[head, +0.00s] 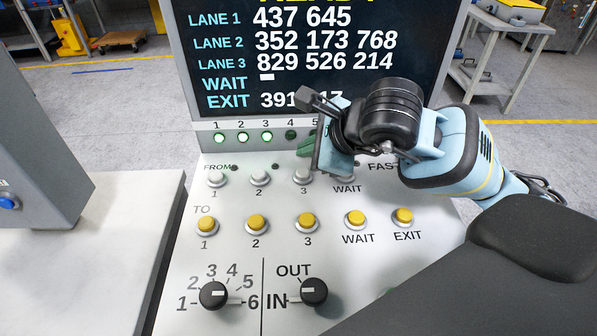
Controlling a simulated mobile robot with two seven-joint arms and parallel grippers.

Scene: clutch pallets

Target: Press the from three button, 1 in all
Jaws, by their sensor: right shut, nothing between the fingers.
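The from three button (303,177) is the third pale button in the FROM row of the white sloping panel (180,262), above the label 3. My right gripper (308,148) is shut and empty, reaching in from the right. Its greenish fingertips are just above the button in the picture; they look apart from it, but the exact gap is hard to tell. My left gripper is not in view.
The screen (300,55) shows lanes 1 to 3, WAIT and EXIT, partly covered by my wrist. Yellow TO buttons (256,223) sit below the FROM row. Two black knobs (213,294) (314,291) are nearest. A grey box (40,140) stands left.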

